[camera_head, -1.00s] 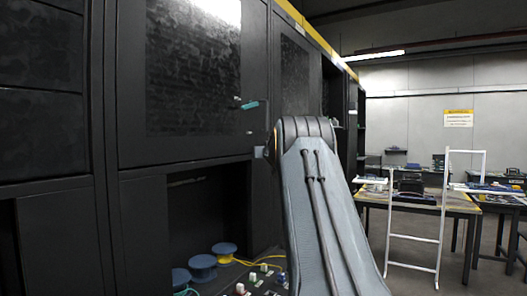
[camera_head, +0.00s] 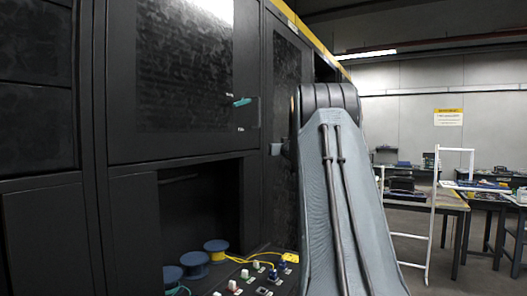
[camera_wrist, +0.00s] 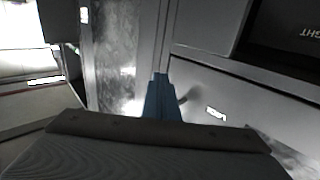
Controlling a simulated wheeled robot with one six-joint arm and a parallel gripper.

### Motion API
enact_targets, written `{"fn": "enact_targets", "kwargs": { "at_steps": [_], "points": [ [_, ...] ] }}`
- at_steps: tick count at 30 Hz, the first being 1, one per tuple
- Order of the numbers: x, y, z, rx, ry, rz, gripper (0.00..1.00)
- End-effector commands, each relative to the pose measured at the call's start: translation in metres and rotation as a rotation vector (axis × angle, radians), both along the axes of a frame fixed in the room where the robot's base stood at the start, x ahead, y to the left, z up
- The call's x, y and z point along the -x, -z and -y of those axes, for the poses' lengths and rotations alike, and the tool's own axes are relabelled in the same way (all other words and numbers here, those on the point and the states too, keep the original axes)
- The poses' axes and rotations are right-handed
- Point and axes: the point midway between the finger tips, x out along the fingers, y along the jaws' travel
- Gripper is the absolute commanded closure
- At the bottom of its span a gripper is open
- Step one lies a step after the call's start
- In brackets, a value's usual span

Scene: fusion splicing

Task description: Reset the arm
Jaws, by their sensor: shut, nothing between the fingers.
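My arm's broad grey link (camera_head: 345,200) rises through the right of the middle in the head view and hides what lies behind it. My gripper (camera_wrist: 161,76) shows in the wrist view as narrow blue fingers, close together and empty, beyond the grey edge of my wrist. The fingers point toward a grey cabinet front (camera_wrist: 230,95). I cannot tell from the picture how far they are from it. In the head view I cannot make out the fingers.
A tall black cabinet (camera_head: 125,130) fills the left, with a teal piece (camera_head: 242,101) on its front. Its lower bay holds blue spools (camera_head: 195,265), a yellow cable (camera_head: 235,259) and small connectors. A white frame (camera_head: 432,215) and worktables (camera_head: 455,200) stand at right, with open floor between.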

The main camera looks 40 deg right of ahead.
Motion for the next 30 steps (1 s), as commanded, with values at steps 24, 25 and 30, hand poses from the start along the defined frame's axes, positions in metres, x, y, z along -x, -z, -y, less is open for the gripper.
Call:
{"fn": "enact_targets", "kwargs": {
  "at_steps": [24, 25, 30],
  "points": [
    [0.006, 0.07, -0.082, -0.086, 0.006, -0.149, 1.0],
    [0.005, 0.083, -0.099, -0.101, 0.006, -0.18, 1.0],
    [0.019, 0.156, -0.191, -0.167, -0.006, -0.366, 1.0]
  ]
}}
